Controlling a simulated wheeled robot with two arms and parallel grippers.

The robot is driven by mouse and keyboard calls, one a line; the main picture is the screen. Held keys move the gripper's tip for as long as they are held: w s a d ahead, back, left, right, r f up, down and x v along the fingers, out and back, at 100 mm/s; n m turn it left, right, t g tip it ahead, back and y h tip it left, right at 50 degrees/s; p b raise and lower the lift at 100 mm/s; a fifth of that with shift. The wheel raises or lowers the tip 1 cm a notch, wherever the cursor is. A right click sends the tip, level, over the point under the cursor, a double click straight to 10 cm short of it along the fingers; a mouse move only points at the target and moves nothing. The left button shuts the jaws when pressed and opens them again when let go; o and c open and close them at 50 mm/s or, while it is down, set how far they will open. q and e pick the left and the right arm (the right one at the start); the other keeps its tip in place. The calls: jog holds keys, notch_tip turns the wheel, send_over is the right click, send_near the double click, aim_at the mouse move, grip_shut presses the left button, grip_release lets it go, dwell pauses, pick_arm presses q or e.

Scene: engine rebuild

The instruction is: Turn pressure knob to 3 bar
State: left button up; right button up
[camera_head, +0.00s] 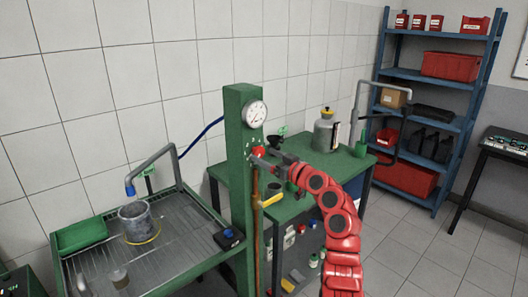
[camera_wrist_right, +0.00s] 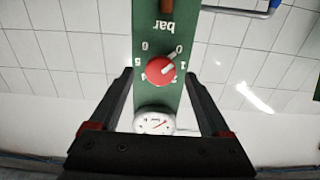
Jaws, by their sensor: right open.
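The red pressure knob (camera_wrist_right: 158,71) sits on the green post (camera_wrist_right: 152,25), under the word "bar" and a number scale that appear upside down. Its pale pointer is turned toward the 0 mark. In the head view the knob (camera_head: 257,151) shows small below the round white gauge (camera_head: 255,113). The gauge also shows in the right wrist view (camera_wrist_right: 155,123); its reading is too small to tell. My right gripper (camera_head: 264,159) is open at the post, and in its wrist view its two fingers stand on either side of the knob, apart from it. My left gripper is not in view.
A yellow-handled lever (camera_head: 271,200) is on the post below my right gripper. A wash tray with a grey pot (camera_head: 138,223) stands left. A green bench with a metal canister (camera_head: 326,134) stands behind my right arm. A blue shelf (camera_head: 437,75) is at the right.

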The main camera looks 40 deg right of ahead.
jog(key=shift+w, duration=0.7)
grip_shut()
